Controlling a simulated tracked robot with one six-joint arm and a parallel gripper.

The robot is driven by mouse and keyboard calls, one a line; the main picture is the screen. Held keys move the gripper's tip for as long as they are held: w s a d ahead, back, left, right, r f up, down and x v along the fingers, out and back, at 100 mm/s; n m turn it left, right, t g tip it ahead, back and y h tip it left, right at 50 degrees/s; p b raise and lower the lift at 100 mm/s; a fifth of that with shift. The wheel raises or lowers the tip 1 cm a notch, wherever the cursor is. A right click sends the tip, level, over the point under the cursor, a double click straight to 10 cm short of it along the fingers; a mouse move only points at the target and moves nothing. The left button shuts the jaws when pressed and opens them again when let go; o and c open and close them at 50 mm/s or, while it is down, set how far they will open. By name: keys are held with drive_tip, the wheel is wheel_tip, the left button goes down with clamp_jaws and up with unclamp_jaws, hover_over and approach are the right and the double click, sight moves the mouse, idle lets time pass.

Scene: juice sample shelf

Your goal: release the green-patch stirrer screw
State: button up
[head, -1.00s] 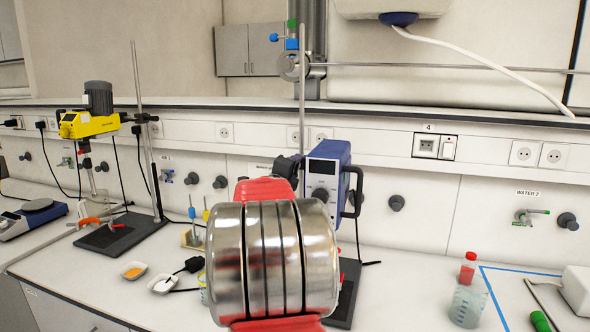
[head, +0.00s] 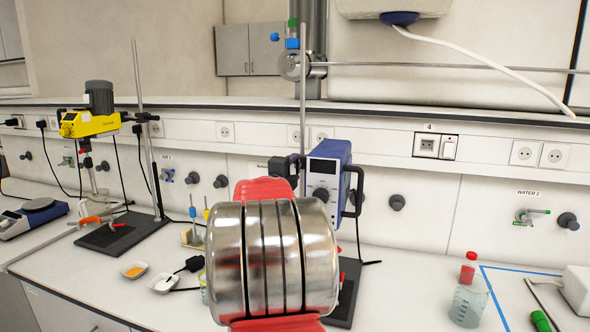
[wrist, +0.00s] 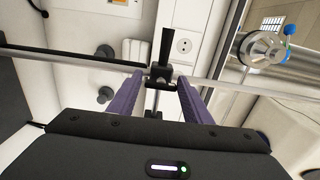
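The blue stirrer (head: 328,180) hangs on an upright metal rod (head: 302,110) in the head view, partly behind my arm. A black clamp (wrist: 160,76) grips a thin rod in the wrist view, with a black handle-like piece (wrist: 168,46) pointing up from it. My gripper (wrist: 161,80) has its two purple fingers apart, one on each side of the clamp. Whether a finger touches it I cannot tell. No green patch shows on the clamp or stirrer, so I cannot pick out the screw. My arm hides the gripper's fingers in the head view.
A yellow stirrer (head: 88,123) on its own stand is at the left. Two small dishes (head: 134,270) lie on the bench left of my arm. A beaker with a red-capped bottle (head: 468,300) stands at the right. The bench between my arm and the beaker is mostly clear.

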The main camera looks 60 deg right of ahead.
drive_tip(key=o, duration=0.4)
drive_tip(key=shift+s, duration=0.1)
drive_tip(key=shift+c, duration=0.2)
drive_tip(key=shift+r, duration=0.1)
drive_tip(key=s+a, duration=0.2)
drive_tip(key=a, duration=1.1)
drive_tip(key=shift+a, duration=0.3)
